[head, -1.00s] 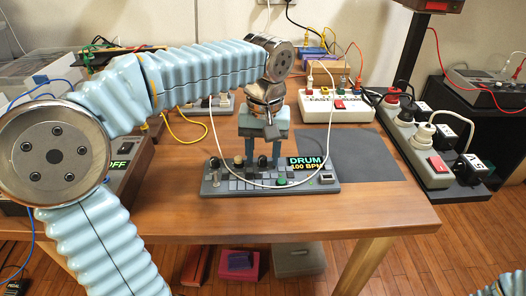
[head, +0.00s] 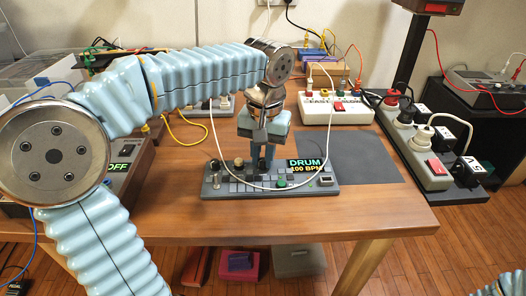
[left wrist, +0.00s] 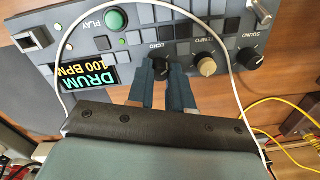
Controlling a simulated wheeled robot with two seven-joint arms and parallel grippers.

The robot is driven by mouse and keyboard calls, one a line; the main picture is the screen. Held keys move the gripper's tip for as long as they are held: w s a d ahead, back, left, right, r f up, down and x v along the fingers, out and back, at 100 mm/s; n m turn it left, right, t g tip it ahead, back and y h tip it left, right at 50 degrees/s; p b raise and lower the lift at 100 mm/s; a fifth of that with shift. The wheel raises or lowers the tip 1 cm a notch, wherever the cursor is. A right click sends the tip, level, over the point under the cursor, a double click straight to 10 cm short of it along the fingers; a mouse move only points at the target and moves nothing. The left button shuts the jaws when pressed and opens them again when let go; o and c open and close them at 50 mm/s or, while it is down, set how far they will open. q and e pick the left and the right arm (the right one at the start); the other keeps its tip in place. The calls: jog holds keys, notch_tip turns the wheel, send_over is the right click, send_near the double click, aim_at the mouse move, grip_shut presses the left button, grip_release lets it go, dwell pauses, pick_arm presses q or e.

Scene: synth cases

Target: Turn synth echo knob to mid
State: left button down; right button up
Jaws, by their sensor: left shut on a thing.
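The synth (head: 225,188) is a dark grey box near the front of the wooden table. Its display reads DRUM 100 BPM. The black echo knob (left wrist: 160,68), under the label ECHO, sits between the blue fingers of my left gripper (left wrist: 161,72), which is shut on it. In the head view my left gripper (head: 262,162) reaches down from above onto the synth's back row. The echo knob's pointer cannot be made out. The cream tempo knob (left wrist: 206,67) and the black sound knob (left wrist: 250,62) are beside it. My right gripper is out of view.
A white cable (head: 333,150) loops around my left gripper and across the synth. A dark mat (head: 362,158) lies to the right. White power strips (head: 335,112) stand behind and on the right. Bare table (head: 300,218) lies in front.

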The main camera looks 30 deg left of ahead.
pick_arm(q)
jog(key=m+p, duration=0.1)
jog(key=m, duration=1.1)
jog(key=shift+m+t, duration=0.3)
jog(key=m, duration=0.6)
jog(key=shift+m, duration=0.3)
jog(key=m, duration=0.5)
jog(key=shift+h, duration=0.3)
jog(key=c, duration=1)
grip_release()
